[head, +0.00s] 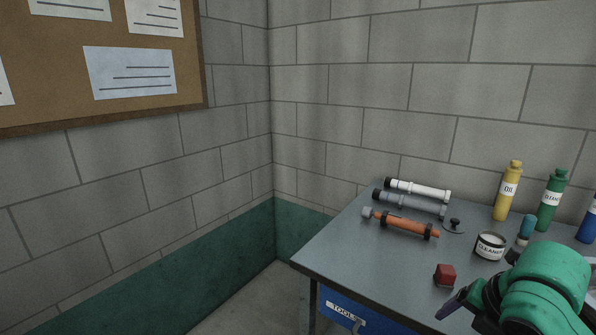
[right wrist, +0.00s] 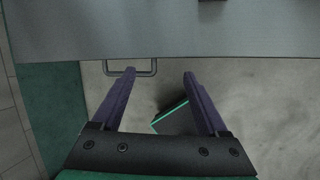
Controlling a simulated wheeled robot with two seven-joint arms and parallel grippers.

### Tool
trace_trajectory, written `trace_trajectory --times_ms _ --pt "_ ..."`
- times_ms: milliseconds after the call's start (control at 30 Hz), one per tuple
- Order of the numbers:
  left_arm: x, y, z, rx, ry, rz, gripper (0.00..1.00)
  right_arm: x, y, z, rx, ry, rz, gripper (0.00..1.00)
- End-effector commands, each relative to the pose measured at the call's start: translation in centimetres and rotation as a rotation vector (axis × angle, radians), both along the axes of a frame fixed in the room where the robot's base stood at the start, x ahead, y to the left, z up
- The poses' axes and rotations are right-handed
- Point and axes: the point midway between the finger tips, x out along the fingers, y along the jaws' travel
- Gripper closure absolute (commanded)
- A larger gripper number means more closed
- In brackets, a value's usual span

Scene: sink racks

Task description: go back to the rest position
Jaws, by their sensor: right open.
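My right gripper (right wrist: 158,76) is open, with its two purple fingers apart and nothing between their tips in the right wrist view. In the head view the green right arm comes in at the lower right, and one purple finger of the gripper (head: 455,303) shows by the table's front edge. The other finger is mostly hidden there. My left gripper is in neither view.
The grey table (head: 345,250) holds a red block (head: 445,275), a cleaner tin (head: 490,246), an orange tube (head: 405,226), a grey tube (head: 410,203), a white tube (head: 418,190), and bottles including a yellow oil bottle (head: 507,192). A blue tools drawer (head: 350,315) hangs below.

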Motion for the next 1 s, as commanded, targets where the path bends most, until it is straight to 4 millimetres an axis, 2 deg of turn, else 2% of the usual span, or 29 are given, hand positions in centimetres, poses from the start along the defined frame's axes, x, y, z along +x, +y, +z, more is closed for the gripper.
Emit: trace_trajectory --times_ms 33,267,400,500,700,867,1000 --pt "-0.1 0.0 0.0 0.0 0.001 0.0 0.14 -0.1 0.7 -1.7 0.058 0.01 -0.081 0.23" --pt "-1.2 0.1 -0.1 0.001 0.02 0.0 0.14 -1.6 3.4 -9.4 0.341 0.049 -0.626 0.23" --pt "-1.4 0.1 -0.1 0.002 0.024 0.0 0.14 -4.2 5.3 -14.4 0.522 0.086 -1.075 0.23" --pt "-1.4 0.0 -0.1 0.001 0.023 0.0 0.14 -6.5 6.4 -17.2 0.629 0.1 -1.413 0.23" --pt "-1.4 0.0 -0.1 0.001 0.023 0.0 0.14 -11.6 7.6 -21.0 0.766 0.082 -2.032 0.23" --pt "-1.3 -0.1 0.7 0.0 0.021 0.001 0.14 -10.5 7.6 -26.9 0.73 0.086 -2.048 0.23" --pt "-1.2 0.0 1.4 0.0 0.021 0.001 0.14 -10.9 7.6 -33.1 0.695 0.105 -2.052 0.23"
